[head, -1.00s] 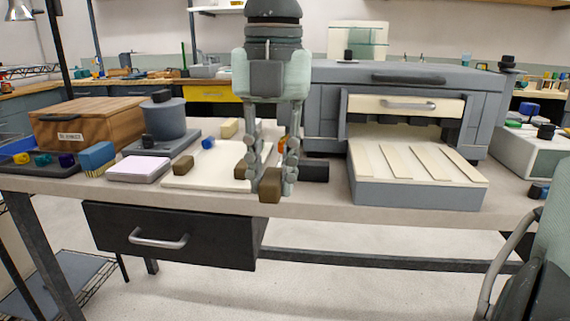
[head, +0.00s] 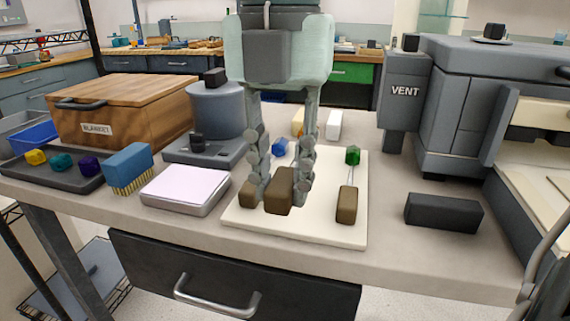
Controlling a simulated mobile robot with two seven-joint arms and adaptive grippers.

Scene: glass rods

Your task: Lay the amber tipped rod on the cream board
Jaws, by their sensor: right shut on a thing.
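The cream board (head: 240,222) lies flat on the bench. My right gripper (head: 282,196) points down over its middle and is shut on a brown block (head: 280,190), seemingly the handle of the amber tipped rod. The amber tip is not clearly visible; the fingers hide the rod behind the handle. I cannot tell if the handle touches the board. To the right, a green tipped rod (head: 353,156) with a brown handle (head: 346,206) lies on the board. To the left are a blue tip (head: 280,147) and a brown handle (head: 248,193), partly hidden. My left gripper is not in view.
A white-topped pad (head: 186,188) and a blue brush (head: 128,167) lie left of the board. A round grey device (head: 217,110) stands behind them. A dark block (head: 443,211) lies to the right, before the grey vented oven (head: 455,110). A white block (head: 334,125) stands behind the board.

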